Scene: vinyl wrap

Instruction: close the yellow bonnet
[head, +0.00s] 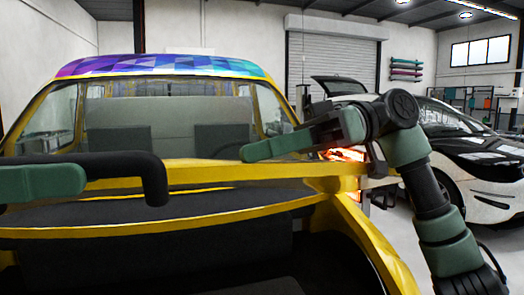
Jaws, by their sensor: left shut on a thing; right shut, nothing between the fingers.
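The yellow bonnet (210,219) shows in the head view as a curved yellow-edged panel at the front of the yellow car, standing open over a dark space. A black, handle-like bar (125,164) lies at its left and bends down at its right end against the bonnet. My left gripper (70,182), green and partly out of frame, is shut on this bar. My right gripper (250,153) is shut and empty, in front of the windscreen and above the yellow cross edge. Whether it touches the car I cannot tell.
The car's windscreen (165,112) and patterned blue-purple roof (165,65) stand behind the bonnet. A white and black car (475,165) is at the right, behind my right arm. Grey floor (400,235) is open between the two cars.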

